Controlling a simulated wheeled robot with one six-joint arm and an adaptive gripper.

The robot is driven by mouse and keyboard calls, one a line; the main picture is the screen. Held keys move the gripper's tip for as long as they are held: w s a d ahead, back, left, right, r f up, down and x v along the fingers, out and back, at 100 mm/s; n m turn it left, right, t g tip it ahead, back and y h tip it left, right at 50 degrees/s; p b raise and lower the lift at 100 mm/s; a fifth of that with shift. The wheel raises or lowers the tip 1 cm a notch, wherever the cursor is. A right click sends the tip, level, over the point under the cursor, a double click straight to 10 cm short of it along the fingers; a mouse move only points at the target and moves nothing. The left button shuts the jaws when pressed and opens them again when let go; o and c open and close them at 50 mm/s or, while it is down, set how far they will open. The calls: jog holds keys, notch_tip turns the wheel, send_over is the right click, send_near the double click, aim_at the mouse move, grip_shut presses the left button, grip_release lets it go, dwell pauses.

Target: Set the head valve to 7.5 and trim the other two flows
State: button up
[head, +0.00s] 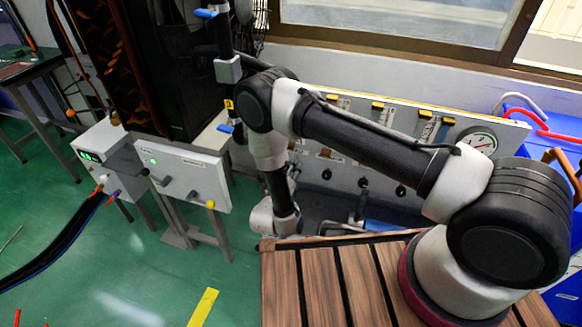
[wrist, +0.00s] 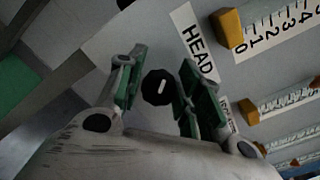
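In the wrist view a black round knob (wrist: 158,87) with a white pointer mark sits on the grey panel (wrist: 155,35), beside a white label reading HEAD (wrist: 195,50). My gripper (wrist: 161,76) is open, with one green-padded finger on each side of the knob. Gaps show between knob and pads; I cannot tell the depth. A scale tube (wrist: 270,30) marked from 0 upward, with a yellow end block, lies by the label. Other scale tubes (wrist: 285,103) lie below it. No float reading is legible. In the head view my arm hides the gripper and the head knob.
In the head view the panel (head: 465,118) carries a round dial gauge (head: 480,142) and several black knobs (head: 363,182). A grey control box (head: 185,173) stands left of my arm. A slatted wooden top (head: 330,285) is in front, and blue bins (head: 560,125) stand at right.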

jog(key=shift+o, duration=0.7)
jog(key=v, duration=1.2)
